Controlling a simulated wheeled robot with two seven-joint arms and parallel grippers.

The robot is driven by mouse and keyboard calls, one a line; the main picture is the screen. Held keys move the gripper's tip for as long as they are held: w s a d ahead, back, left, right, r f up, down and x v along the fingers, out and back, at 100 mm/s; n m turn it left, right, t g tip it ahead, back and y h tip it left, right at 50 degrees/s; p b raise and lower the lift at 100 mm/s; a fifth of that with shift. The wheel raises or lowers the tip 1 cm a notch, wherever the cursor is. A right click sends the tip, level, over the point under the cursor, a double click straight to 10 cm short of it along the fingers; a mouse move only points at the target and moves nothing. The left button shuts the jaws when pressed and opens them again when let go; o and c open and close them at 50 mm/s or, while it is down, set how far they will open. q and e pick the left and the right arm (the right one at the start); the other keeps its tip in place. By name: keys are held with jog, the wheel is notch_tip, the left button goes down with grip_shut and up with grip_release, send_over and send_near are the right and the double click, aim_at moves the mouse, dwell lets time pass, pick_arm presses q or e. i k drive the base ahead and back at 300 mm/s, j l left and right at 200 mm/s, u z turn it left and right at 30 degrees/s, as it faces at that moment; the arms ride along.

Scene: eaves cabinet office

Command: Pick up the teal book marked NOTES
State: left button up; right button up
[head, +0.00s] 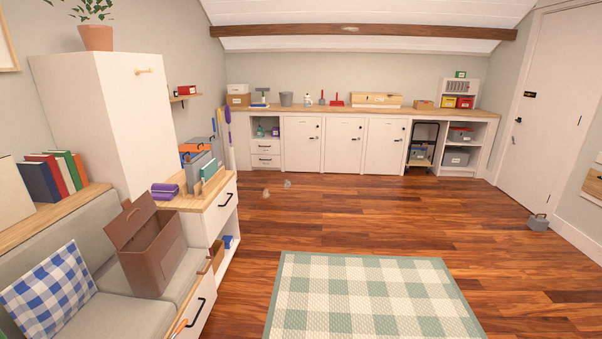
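A small teal upright thing (211,168) stands among grey and wooden uprights on the low wood-topped cabinet (206,201) left of centre. It looks like a book, but no NOTES marking is readable at this distance. On the wooden ledge at far left, a row of upright books holds a dark blue book (38,181), a red one (56,174) and a green one (69,169). I cannot read any titles there. Neither of my grippers is in view.
A brown open box (152,255) and a checked cushion (50,290) sit on the grey bench. A tall white cabinet (105,115) stands behind the low cabinet. A checked rug (370,295) lies on the wood floor, which is mostly clear. A small grey box (538,223) stands at right.

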aim_at(207, 171)
jog(key=i, duration=1.4)
jog(key=i+l+u, duration=0.15)
jog(key=i, duration=1.3)
